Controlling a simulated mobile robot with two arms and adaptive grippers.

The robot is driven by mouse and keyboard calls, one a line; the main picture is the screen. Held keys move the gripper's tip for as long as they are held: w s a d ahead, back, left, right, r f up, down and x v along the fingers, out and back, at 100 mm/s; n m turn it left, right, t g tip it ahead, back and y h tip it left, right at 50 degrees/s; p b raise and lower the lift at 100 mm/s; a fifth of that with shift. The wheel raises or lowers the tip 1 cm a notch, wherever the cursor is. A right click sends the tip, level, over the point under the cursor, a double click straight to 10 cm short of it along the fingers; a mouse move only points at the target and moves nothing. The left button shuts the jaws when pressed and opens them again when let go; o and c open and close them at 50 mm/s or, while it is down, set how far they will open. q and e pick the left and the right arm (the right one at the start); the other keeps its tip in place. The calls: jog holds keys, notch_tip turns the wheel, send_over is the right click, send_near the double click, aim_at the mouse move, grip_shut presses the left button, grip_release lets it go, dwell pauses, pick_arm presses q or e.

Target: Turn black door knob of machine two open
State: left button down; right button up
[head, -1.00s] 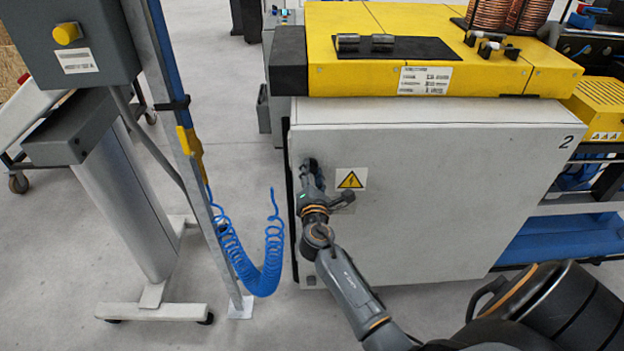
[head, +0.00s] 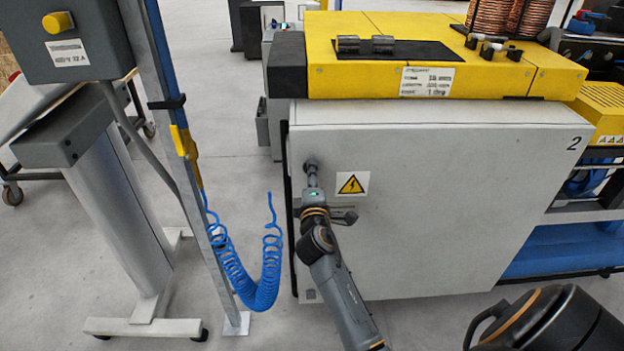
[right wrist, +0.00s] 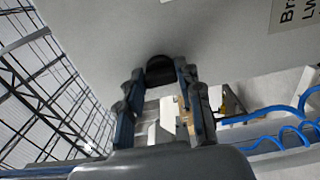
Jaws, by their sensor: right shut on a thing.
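The machine with the number 2 on its light grey door (head: 440,210) stands in the middle of the head view. Its black door knob (head: 311,164) is near the door's upper left edge. In the right wrist view the round dark knob (right wrist: 160,68) shows between the two fingertips. My right gripper (head: 312,176) reaches the knob from below and is shut on it; it also shows in the right wrist view (right wrist: 160,82). The door looks closed. My left gripper is not in view.
A yellow warning label (head: 352,184) is right of the knob. A coiled blue hose (head: 262,285) hangs left of the door, beside a metal post (head: 190,170) and a grey control stand (head: 115,215). Copper coils (head: 490,15) stand on the yellow top (head: 370,75).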

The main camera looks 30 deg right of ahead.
jog(key=shift+m, duration=0.3)
jog(key=o, duration=1.1)
jog(key=shift+o, duration=0.2)
jog(key=v, duration=0.7)
jog(key=shift+s, duration=0.3)
jog(key=shift+a+f, duration=0.1)
